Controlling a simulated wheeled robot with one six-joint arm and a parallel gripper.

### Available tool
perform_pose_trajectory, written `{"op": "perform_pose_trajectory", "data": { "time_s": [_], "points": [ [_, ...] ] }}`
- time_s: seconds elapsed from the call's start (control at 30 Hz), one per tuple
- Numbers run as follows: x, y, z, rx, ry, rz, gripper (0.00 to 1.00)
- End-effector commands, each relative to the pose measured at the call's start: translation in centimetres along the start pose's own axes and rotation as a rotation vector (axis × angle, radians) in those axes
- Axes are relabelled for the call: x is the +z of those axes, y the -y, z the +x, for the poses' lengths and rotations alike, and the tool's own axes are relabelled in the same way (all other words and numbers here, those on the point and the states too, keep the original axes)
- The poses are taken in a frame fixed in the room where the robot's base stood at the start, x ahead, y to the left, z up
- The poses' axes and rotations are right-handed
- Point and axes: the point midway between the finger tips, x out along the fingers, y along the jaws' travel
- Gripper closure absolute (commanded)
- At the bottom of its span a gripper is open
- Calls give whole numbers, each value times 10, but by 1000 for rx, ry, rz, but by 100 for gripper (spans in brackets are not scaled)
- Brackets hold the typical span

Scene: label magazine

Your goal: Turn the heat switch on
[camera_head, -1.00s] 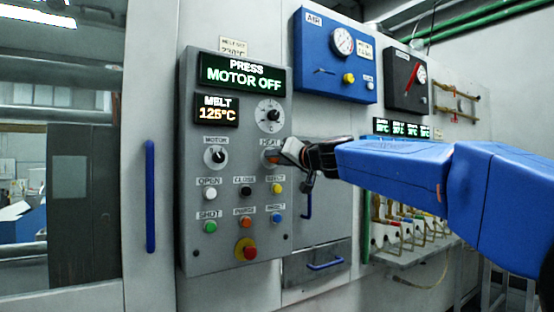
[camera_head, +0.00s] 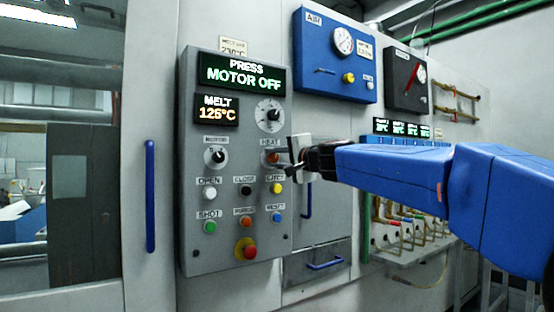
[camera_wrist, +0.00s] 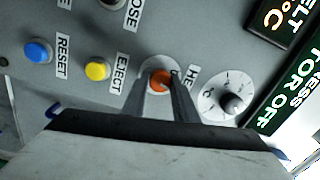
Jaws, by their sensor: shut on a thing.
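The heat switch is an orange knob (camera_wrist: 160,80) on a pale round plate, with its label partly hidden by a finger in the wrist view. In the head view the heat switch (camera_head: 272,157) shows just below its HEAT label, partly covered by my gripper. My gripper (camera_wrist: 163,88) is shut on the knob, one finger on each side of it. In the head view my gripper (camera_head: 291,168) reaches the grey control panel (camera_head: 235,240) from the right. The display (camera_head: 243,75) reads PRESS MOTOR OFF, and the melt display (camera_head: 216,110) reads 125°C.
Close to the heat switch are the yellow eject button (camera_wrist: 97,71), the blue reset button (camera_wrist: 38,50) and a dial (camera_wrist: 231,104). The motor switch (camera_head: 215,156) is to its left. A red emergency button (camera_head: 246,249) sits low on the panel.

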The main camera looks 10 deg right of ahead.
Motion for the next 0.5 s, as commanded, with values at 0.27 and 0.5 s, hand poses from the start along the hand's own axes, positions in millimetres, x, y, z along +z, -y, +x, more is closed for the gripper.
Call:
{"op": "perform_pose_trajectory", "data": {
  "time_s": [0.27, 0.5],
  "points": [
    [0, -1, 0, -2, -5, 197, 96],
    [0, -1, 0, -3, -8, 296, 96]
  ]
}}
